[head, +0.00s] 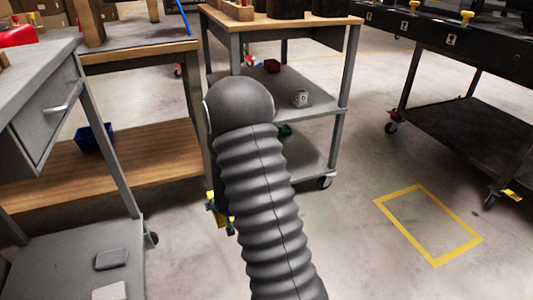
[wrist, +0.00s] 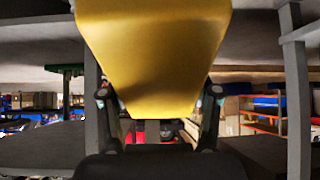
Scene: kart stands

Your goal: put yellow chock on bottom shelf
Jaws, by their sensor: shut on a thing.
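The yellow chock (wrist: 155,55) fills the upper middle of the wrist view, large and close. My gripper (wrist: 160,98) is shut on it, with one finger at each side. In the head view my arm hides most of the gripper; small yellow and teal bits (head: 217,212) show at the arm's left edge, in front of the grey cart. The cart's bottom shelf (head: 308,163) is low and grey, partly hidden by my arm. A green thing (head: 285,130) shows beside my arm, above that shelf; its exact support is unclear.
The cart's middle shelf (head: 325,108) holds a white mug (head: 301,97) and a dark red thing (head: 272,66). A wooden bench shelf (head: 165,155) with a blue bin (head: 94,137) stands left. A yellow floor outline (head: 428,222) lies on open floor at right, near a black cart (head: 455,125).

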